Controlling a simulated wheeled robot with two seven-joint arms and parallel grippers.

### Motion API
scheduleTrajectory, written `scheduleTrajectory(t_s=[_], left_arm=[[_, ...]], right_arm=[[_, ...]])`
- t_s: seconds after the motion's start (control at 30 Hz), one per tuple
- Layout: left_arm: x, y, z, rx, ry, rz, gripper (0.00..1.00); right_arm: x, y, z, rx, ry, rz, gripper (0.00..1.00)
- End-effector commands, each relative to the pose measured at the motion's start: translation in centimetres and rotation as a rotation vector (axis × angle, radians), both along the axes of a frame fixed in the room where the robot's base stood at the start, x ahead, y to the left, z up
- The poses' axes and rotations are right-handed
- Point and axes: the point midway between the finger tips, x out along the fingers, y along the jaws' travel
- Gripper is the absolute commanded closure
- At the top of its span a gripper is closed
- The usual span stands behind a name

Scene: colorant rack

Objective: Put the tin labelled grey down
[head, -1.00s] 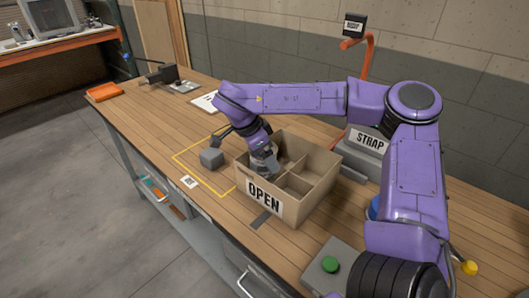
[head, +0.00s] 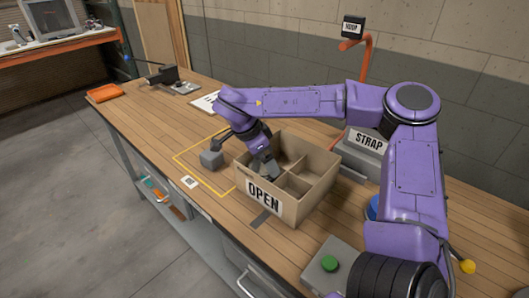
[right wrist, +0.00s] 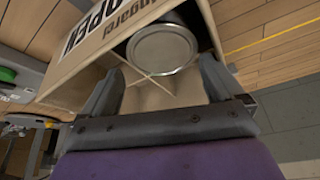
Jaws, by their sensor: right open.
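The tin (right wrist: 163,50) shows in the right wrist view as a round, light grey lid with a dark rim and dark side. It sits inside the divided cardboard box (head: 290,212), in a compartment by the wall marked OPEN. No label on the tin can be read from here. My right gripper (right wrist: 160,64) is open, with one finger on each side of the tin's lid and visible gaps to it. In the head view the right gripper (head: 268,167) reaches down into the box, where the tin is hidden. My left gripper is not in view.
Box dividers (head: 292,184) and walls stand close around the gripper. A yellow outlined area (head: 190,151) lies left of the box.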

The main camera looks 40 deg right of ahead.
Motion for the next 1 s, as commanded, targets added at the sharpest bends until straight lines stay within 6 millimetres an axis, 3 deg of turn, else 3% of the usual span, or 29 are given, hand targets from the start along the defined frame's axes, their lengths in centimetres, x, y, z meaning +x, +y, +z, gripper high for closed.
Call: scheduleTrajectory(t_s=[0.07, 0.17, 0.4, 0.6, 0.77, 1.0], left_arm=[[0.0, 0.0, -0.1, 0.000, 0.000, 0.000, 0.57], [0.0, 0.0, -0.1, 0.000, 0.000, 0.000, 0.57], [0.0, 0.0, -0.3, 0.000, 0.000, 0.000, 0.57], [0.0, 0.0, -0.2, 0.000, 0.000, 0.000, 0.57], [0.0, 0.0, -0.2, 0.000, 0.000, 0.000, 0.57], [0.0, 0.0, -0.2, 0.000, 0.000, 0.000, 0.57]], right_arm=[[-0.2, 0.0, -0.4, 0.001, 0.015, 0.001, 0.05], [-0.2, 0.0, 0.8, 0.001, 0.011, -0.001, 0.05], [0.7, 2.3, 6.9, -0.003, 0.003, -0.001, 0.05], [1.2, 3.9, 10.9, -0.002, 0.003, -0.001, 0.05], [1.3, 4.4, 12.1, -0.001, 0.005, 0.000, 0.05], [1.3, 4.4, 12.2, 0.000, 0.005, 0.000, 0.05]])
